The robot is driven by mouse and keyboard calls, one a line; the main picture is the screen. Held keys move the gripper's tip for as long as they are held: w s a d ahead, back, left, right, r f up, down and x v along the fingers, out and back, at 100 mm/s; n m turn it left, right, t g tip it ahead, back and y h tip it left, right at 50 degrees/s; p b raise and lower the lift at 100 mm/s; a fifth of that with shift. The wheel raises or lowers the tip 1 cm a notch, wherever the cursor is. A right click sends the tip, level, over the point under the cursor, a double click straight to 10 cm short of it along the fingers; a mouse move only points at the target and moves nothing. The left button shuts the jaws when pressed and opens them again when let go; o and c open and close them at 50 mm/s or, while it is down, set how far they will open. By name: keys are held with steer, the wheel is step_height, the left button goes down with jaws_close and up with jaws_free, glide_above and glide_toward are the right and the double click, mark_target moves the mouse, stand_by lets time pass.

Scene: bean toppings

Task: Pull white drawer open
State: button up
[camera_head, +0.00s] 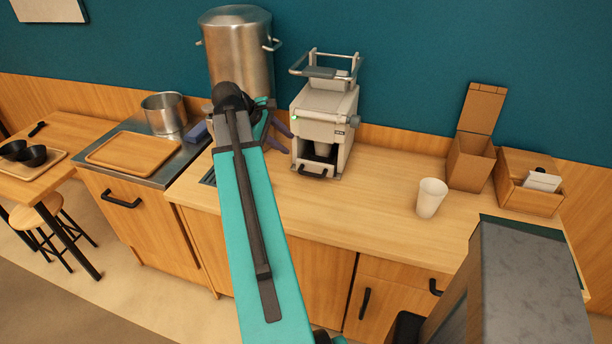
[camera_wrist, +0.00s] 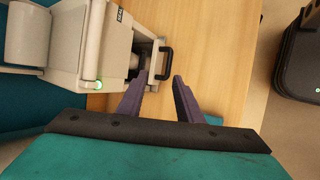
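The white machine (camera_head: 325,115) stands on the wooden counter against the teal wall. Its white drawer (camera_head: 330,169) is low at the front, with a black bar handle (camera_head: 312,173). In the wrist view the handle (camera_wrist: 166,61) lies just beyond my fingertips. My gripper (camera_wrist: 159,78) is open, with two dark purple fingers spread apart and nothing between them. In the head view my gripper (camera_head: 288,142) is left of the machine and partly hidden by my teal arm. I cannot tell whether the drawer is fully closed.
A large steel pot (camera_head: 238,50) stands left of the machine, behind my arm. A white cup (camera_head: 431,198), a cardboard box (camera_head: 472,160) and a wooden box (camera_head: 530,196) stand on the right. The counter in front of the machine is clear.

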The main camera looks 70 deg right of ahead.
mark_target(309, 174)
step_height(309, 174, down, 6)
steer(key=b, duration=0.5)
steer(key=shift+w, duration=0.25)
steer(key=shift+d+f, duration=0.1)
steer(key=shift+d, duration=0.05)
steer(key=shift+p+x, duration=1.05)
steer(key=shift+x, duration=5.75)
jaws_close()
steer(key=shift+a, duration=0.5)
steer(key=shift+d, duration=0.3)
